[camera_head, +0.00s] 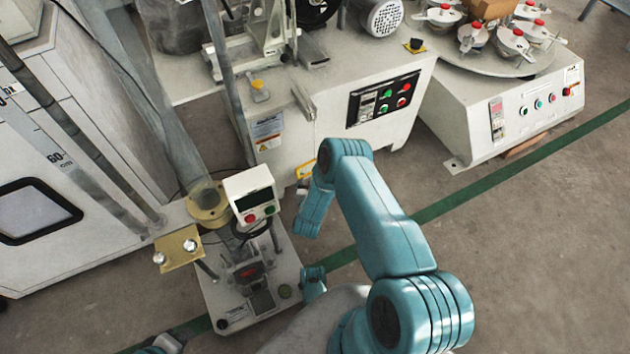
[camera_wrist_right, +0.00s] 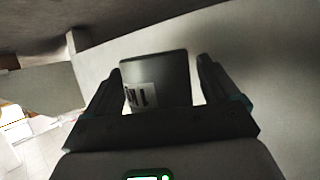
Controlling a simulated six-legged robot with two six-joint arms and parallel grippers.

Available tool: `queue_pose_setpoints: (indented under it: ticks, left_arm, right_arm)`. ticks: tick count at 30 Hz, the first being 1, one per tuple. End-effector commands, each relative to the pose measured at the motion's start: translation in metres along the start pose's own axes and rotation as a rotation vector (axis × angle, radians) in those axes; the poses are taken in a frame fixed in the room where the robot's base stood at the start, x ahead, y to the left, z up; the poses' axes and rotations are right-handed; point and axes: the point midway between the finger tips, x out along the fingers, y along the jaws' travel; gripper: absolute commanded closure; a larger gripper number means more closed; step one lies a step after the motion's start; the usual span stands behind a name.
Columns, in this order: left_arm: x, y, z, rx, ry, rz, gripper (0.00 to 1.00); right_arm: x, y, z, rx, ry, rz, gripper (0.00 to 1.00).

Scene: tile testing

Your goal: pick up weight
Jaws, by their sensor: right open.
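A dark block-shaped weight (camera_wrist_right: 155,68) with a white label bearing dark print is in the right wrist view. It stands between the two dark fingers of my right gripper (camera_wrist_right: 158,75). The fingers are open, one on each side of the weight, with narrow gaps showing beside it. In the head view my teal right arm reaches up from the lower right and bends down towards the small test machine (camera_head: 225,300). I cannot make out the right gripper's fingers there. My left gripper is not visible.
The small machine carries a display box (camera_head: 250,194) with red and green buttons, a post, and a brass plate (camera_head: 178,249). A white cabinet (camera_head: 85,240) stands left. A larger machine (camera_head: 385,100) and a turntable machine (camera_head: 515,115) stand behind. Floor at the right is clear.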

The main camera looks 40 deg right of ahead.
Motion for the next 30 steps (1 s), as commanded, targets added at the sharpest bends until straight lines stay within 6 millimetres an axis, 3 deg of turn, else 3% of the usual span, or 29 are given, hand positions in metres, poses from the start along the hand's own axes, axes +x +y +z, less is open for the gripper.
queue_pose_setpoints:
  ticks: [8,15,16,30]
  left_arm:
    - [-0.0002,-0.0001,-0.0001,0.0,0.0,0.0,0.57]
    - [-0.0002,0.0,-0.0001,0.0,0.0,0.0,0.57]
    - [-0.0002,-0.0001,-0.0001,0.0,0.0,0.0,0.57]
    - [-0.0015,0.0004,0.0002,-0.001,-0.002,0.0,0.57]
  right_arm:
    - [-0.0035,0.0002,0.0016,0.0,0.001,0.0,0.15]
    - [-0.004,0.0001,0.002,0.0,0.0,0.0,0.93]
    - [-0.0039,0.0001,0.002,0.0,0.0,0.0,1.0]
    - [0.0005,-0.0005,-0.0046,0.001,0.004,0.0,1.0]
